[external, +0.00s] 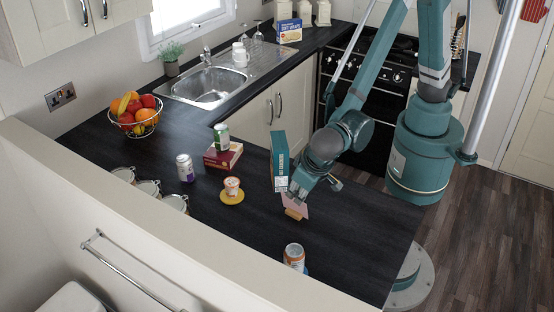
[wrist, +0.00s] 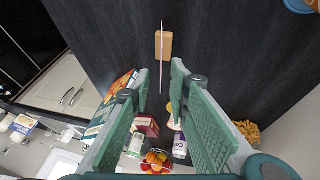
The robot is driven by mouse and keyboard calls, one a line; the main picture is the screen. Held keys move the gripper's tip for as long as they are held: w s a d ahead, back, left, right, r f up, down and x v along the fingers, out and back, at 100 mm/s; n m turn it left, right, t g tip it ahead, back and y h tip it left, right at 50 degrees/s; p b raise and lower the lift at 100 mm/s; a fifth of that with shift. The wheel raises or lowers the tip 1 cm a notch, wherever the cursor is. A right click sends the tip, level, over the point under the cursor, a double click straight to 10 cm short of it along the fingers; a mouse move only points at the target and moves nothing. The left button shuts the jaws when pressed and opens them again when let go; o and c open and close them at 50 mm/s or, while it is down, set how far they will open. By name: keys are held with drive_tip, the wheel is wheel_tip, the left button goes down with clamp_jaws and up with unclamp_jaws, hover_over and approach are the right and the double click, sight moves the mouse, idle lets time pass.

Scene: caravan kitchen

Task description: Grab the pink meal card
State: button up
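The pink meal card (external: 296,203) stands upright in a small wooden block on the dark counter. In the wrist view the card (wrist: 161,52) shows edge-on as a thin pale pink line, with the wooden block (wrist: 164,39) at it. My gripper (external: 312,187) is just above and beside the card. In the wrist view my gripper (wrist: 160,70) is open, and the near part of the card lies between its two green fingers with a gap on each side. I cannot see either finger touching it. Part of the card is hidden by my gripper in the external view.
A teal box (external: 279,161) stands close beside my gripper. An orange can (external: 294,255) stands near the counter's front edge.

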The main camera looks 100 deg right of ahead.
sight(293, 202)
drive_tip(key=shift+f, duration=0.1)
idle(0.3)
drive_tip(key=shift+x, duration=1.2)
drive_tip(key=shift+p+x, duration=0.4)
drive_tip(key=shift+x, duration=2.2)
drive_tip(key=shift+w, duration=0.1)
drive_tip(key=shift+f+b, duration=0.2)
drive_tip(key=shift+b, duration=0.3)
drive_tip(key=shift+c, duration=0.5)
clamp_jaws()
